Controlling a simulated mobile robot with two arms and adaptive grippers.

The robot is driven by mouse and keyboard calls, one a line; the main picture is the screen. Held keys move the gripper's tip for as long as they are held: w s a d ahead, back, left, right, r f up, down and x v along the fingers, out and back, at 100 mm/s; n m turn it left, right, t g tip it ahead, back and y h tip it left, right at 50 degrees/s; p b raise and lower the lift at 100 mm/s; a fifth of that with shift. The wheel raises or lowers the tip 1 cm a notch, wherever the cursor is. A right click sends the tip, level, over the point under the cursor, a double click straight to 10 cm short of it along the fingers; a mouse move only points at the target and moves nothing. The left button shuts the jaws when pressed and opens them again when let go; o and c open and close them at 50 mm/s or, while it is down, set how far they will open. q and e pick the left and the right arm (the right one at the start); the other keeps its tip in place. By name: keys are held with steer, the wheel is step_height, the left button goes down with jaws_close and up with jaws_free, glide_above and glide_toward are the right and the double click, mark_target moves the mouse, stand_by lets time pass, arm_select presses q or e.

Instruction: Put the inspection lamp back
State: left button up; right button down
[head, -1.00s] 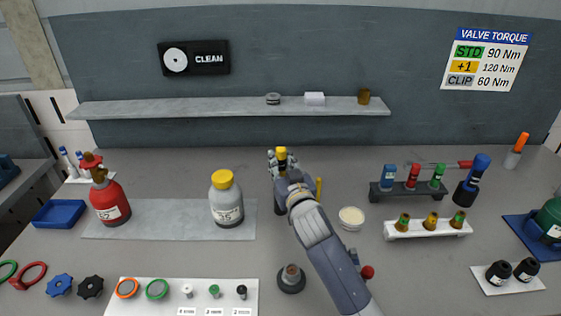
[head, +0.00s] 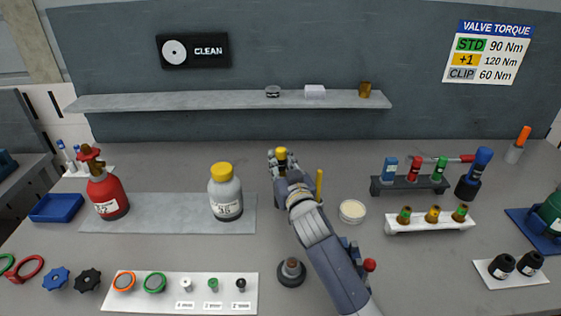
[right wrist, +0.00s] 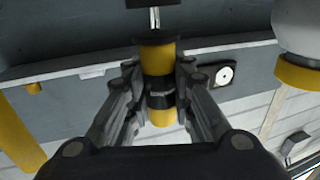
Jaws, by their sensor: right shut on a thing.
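My right gripper (head: 281,163) is shut around a yellow-and-black cylindrical tool (head: 281,152), whose yellow end shows above the fingers. In the right wrist view, the fingers (right wrist: 160,98) close on the tool's black band (right wrist: 160,88). Yellow sections (right wrist: 158,60) show on both sides of that band, and a thin metal rod shows beyond the black collar. I cannot tell for sure whether this tool is the inspection lamp. A round dark holder (head: 291,272) with a grey centre stands left of my right forearm. My left gripper is out of view.
A grey bottle with a yellow cap (head: 226,195) stands left of the gripper. A slim yellow rod (head: 319,184) and a round cream-coloured dish (head: 352,211) are to its right. Racks of small vials (head: 432,221) are further right. The shelf (head: 170,101) runs behind.

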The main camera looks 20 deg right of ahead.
mark_target(281, 148)
steer(key=shift+f+b, duration=0.55)
steer(key=shift+f, duration=0.35)
steer(key=c, duration=1.3)
jaws_free()
steer(key=shift+r+p, duration=2.95)
steer(key=shift+r, duration=0.05)
